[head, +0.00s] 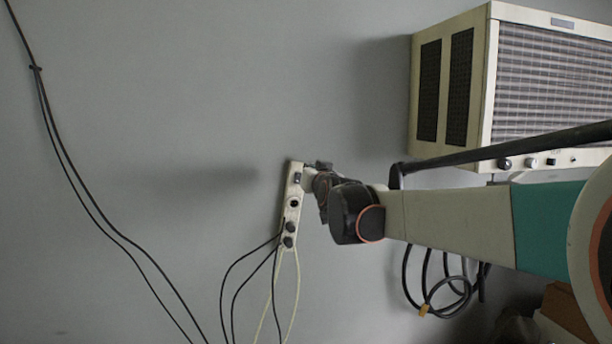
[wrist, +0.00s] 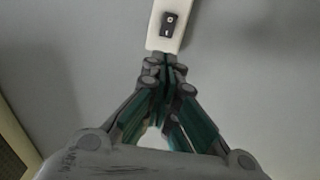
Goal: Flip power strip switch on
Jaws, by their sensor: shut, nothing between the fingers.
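The white power strip (head: 292,212) is mounted upright, slightly tilted, on the grey wall in the head view. Its dark rocker switch (head: 297,178) is near the top end, and plugs fill its lower part. In the wrist view the end of the strip (wrist: 155,40) shows with the black switch (wrist: 168,24), marked with a circle and a line. My gripper (wrist: 163,62) is shut and empty, its fingertips at the strip's end just below the switch in the picture. Whether they touch the strip I cannot tell. In the head view my gripper (head: 308,176) is just right of the switch.
A beige heater-like box (head: 455,85) with grilles and knobs is at the upper right. Thin cables (head: 235,275) hang from the strip, and a long black cable (head: 85,200) runs down the left wall. A coiled black cable (head: 440,290) hangs below my arm.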

